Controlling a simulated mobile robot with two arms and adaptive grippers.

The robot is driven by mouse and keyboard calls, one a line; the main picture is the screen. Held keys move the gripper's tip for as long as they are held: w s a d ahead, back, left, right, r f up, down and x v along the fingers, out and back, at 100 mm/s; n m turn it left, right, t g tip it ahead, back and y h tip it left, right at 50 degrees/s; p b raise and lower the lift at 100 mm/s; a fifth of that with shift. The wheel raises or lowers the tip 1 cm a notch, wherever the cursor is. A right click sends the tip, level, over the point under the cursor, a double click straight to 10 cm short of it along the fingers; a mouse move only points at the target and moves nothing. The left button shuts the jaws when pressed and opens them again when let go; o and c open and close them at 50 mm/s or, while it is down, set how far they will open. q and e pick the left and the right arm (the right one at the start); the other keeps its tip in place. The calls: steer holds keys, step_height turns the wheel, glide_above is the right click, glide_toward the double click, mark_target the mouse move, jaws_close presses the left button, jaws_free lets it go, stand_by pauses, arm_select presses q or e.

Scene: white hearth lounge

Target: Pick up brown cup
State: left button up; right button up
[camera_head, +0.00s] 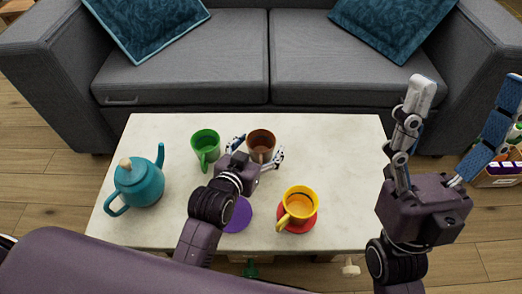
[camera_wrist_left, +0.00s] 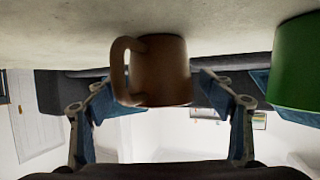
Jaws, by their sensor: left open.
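The brown cup (camera_head: 261,142) stands upright on the white table at its back middle. My left gripper (camera_head: 258,152) is open at the cup's near side, its fingers spread to left and right of it. In the left wrist view, which is upside down, the brown cup (camera_wrist_left: 162,72) with its handle sits between the two open fingers (camera_wrist_left: 155,88). I see gaps between fingers and cup; contact cannot be told. My right gripper (camera_head: 466,95) is open and empty, raised to the right of the table.
A green cup (camera_head: 204,146) stands left of the brown cup. A teal teapot (camera_head: 139,184) is at the table's left. A yellow cup (camera_head: 299,203) stands on a red saucer (camera_head: 309,223). A purple saucer (camera_head: 239,217) lies near my left wrist. The table's right side (camera_head: 350,160) is clear.

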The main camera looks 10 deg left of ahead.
arm_select(q)
steer(key=c, duration=1.2)
steer(key=shift+c, duration=1.1)
steer(key=shift+r, duration=0.1)
